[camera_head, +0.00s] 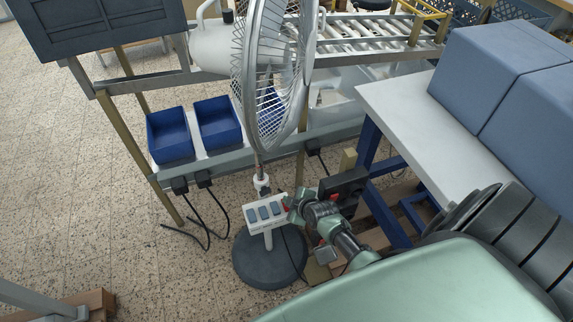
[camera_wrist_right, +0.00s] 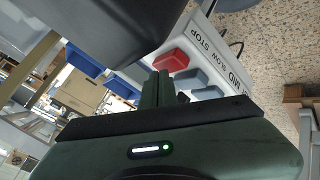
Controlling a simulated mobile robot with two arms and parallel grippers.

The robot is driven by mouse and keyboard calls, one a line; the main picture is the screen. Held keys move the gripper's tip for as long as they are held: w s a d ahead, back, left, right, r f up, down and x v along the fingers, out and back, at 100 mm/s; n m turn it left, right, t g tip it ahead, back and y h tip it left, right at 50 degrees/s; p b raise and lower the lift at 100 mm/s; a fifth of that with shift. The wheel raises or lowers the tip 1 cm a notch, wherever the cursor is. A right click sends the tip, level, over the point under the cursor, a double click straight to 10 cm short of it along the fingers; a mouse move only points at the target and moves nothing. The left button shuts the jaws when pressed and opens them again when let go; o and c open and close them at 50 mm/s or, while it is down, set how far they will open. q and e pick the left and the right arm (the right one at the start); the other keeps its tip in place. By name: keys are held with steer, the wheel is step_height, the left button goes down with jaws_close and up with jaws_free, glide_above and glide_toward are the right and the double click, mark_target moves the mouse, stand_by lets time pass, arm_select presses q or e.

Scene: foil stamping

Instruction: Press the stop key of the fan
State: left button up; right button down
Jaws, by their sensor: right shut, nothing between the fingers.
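The standing fan (camera_head: 272,70) has a white control box (camera_head: 251,227) on its pole with a row of blue keys (camera_head: 263,212). In the right wrist view the box's panel (camera_wrist_right: 206,40) carries the labels STOP, SLOW and MID. The red stop key (camera_wrist_right: 170,60) sits by STOP, with blue keys (camera_wrist_right: 190,78) beside it. My right gripper (camera_wrist_right: 158,76) is shut and empty, its fingertips close to the red key's near edge. I cannot tell whether they touch it. In the head view my right gripper (camera_head: 289,203) covers the right end of the box. My left gripper is out of view.
The fan's round dark base (camera_head: 258,268) stands on the speckled floor. Blue bins (camera_head: 170,150) on a bench rail stand behind left. A white table (camera_head: 395,100) with large blue boxes (camera_head: 490,65) stands at right. Black cables (camera_head: 200,222) hang left of the fan.

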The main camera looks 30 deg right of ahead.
steer(key=shift+f, duration=0.3)
steer(key=shift+r, duration=0.1)
stand_by(0.4)
steer(key=shift+r+p, duration=0.75)
step_height(320, 180, up, 5)
steer(key=p, duration=0.5)
steer(key=shift+r, duration=0.1)
stand_by(0.7)
